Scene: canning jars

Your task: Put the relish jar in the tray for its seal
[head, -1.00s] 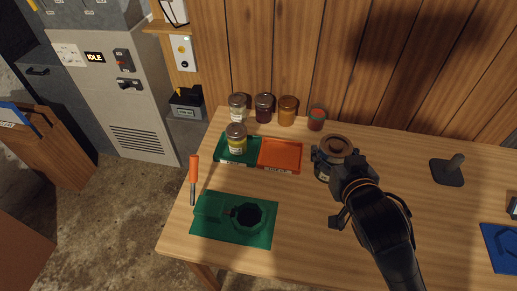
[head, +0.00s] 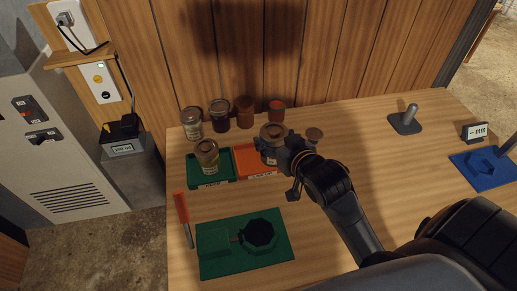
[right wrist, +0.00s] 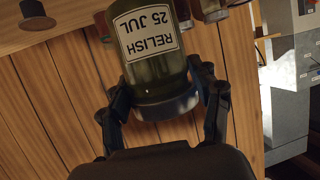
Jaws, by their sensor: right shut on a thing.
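The relish jar (head: 268,154) is in my right gripper (head: 287,155), which is shut on it. The jar is upright at the rear part of the orange tray (head: 250,172); I cannot tell whether it touches the tray floor. In the right wrist view the jar (right wrist: 155,60) appears upside down, with its label "RELISH 25 JUL" readable and the fingers (right wrist: 165,105) on both sides near its lid. The green tray (head: 213,182) adjoins the orange one on the left and holds a yellowish jar (head: 207,160). My left gripper is out of view.
Several jars (head: 219,117) stand in a row behind the trays. A brown-topped item (head: 314,134) is right of the gripper. A green mat (head: 215,262) and an orange-handled tool (head: 182,210) lie in front. A black stand (head: 405,120) and blue mat (head: 485,170) are farther right.

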